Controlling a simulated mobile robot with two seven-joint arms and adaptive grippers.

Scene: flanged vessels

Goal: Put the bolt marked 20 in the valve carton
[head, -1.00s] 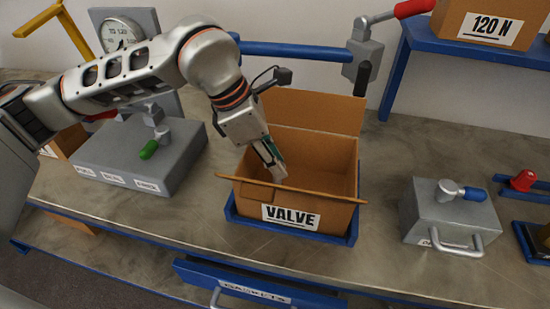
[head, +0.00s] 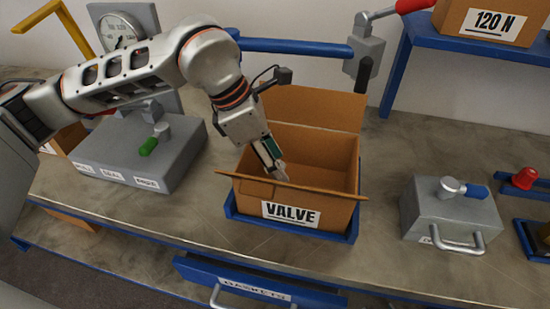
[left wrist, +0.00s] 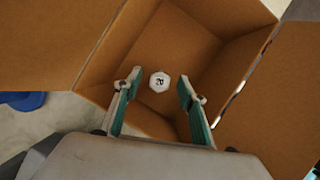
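The valve carton (head: 325,208) is an open brown box with a VALVE label, standing in a blue tray on the bench. My left gripper (head: 278,172) reaches into the carton from above. The left wrist view shows its two green-lined fingers apart with nothing between them. A pale hexagonal bolt head (left wrist: 159,82) lies on the carton floor beyond the fingertips. It bears a dark mark that looks like 20, turned sideways and small. The carton wall hides the bolt in the head view. My right gripper is not in view.
A grey block with a green handle (head: 150,145) and a gauge (head: 118,30) stand left. A grey box with a blue-tipped lever (head: 450,212) stands right. A blue drawer (head: 255,288) is below the bench edge. Bare bench lies between carton and grey box.

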